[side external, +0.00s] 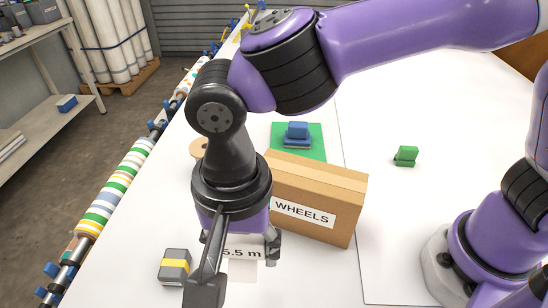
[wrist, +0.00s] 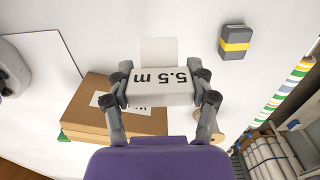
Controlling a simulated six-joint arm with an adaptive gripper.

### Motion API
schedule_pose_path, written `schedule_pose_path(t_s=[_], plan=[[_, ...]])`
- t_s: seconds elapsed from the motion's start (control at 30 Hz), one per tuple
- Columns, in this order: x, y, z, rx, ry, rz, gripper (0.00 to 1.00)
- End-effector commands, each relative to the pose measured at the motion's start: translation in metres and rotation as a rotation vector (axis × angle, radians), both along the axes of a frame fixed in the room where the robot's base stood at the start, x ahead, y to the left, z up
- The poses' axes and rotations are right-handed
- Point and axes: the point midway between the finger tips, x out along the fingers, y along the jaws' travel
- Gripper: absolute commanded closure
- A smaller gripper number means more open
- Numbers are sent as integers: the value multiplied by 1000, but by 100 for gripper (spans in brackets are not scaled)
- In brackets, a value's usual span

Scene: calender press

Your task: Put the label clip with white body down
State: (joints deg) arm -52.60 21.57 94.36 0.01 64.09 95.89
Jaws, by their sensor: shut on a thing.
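The label clip with white body (wrist: 160,86) carries the black text "5.5 m", which reads upside down in the wrist view. It also shows in the side view (side external: 243,252), partly hidden behind my gripper. My gripper (wrist: 163,92) is shut on it, with one finger at each end. In the side view my gripper (side external: 240,264) points down over the white table, near the front. A pale flat piece (wrist: 158,51) shows just beyond the clip; I cannot tell whether it belongs to the clip. I cannot tell whether the clip touches the table.
A cardboard box marked WHEELS (side external: 318,192) stands close beside my gripper. A grey block with a yellow band (side external: 174,266) is to the left. A blue clip (side external: 298,132) is on a green mat (side external: 281,129); a green clip (side external: 406,156) stands right. Patterned rolls (side external: 113,195) line the left edge.

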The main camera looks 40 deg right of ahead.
Motion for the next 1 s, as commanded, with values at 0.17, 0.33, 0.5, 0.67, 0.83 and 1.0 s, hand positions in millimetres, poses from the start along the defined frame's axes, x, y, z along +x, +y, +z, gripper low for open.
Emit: schedule_pose_path(t_s=[0.17, 0.33, 0.5, 0.67, 0.83, 1.0], plan=[[0, 0, 0, 1, -1, -2, 64], [0, 0, -10, -2, 2, -2, 64], [0, -1, -40, -4, 3, -2, 64], [0, -1, -59, -2, 2, -2, 64], [0, -1, -88, -2, 3, -2, 64], [0, 0, -96, 1, 1, -2, 64]])
